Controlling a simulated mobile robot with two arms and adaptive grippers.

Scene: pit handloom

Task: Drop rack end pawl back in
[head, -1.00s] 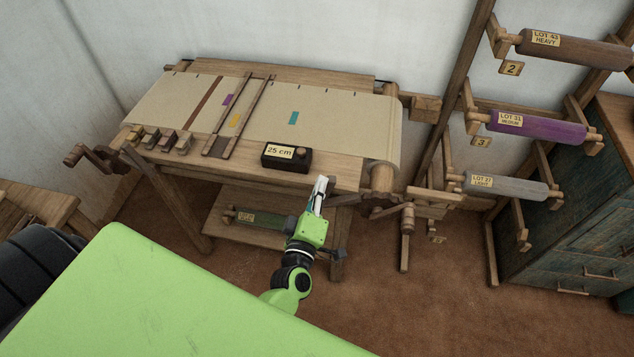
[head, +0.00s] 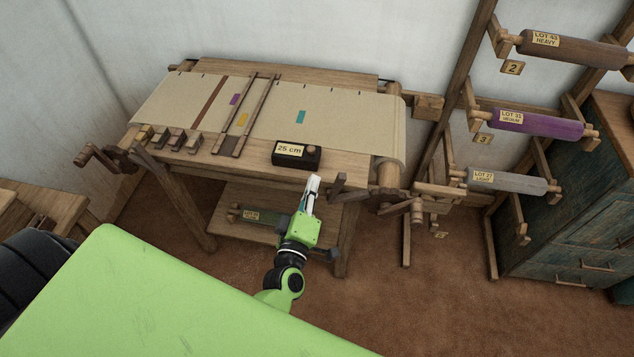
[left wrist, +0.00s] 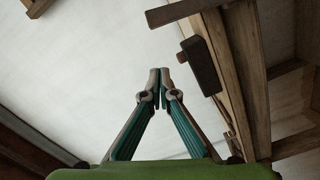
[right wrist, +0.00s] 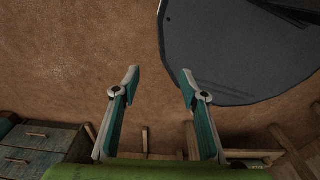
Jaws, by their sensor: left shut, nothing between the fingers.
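My left gripper (head: 313,181) is shut and empty just in front of the loom's front edge, near its right end. Its closed fingertips also show in the left wrist view (left wrist: 160,77). A short wooden arm (head: 338,186), perhaps the pawl, stands tilted up just right of the fingertips, apart from them. A dark toothed wheel (head: 385,208) sits on the beam end to its right. Whether the arm touches the wheel is unclear. My right gripper (right wrist: 161,78) is open and empty over the floor; the head view does not show it.
The loom's cloth (head: 340,125) fills the tabletop. A black box marked 25 cm (head: 296,156) stands at its front edge, left of my gripper. A yarn rack with a purple roll (head: 540,125) stands at right. A cabinet (head: 585,220) is beyond it.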

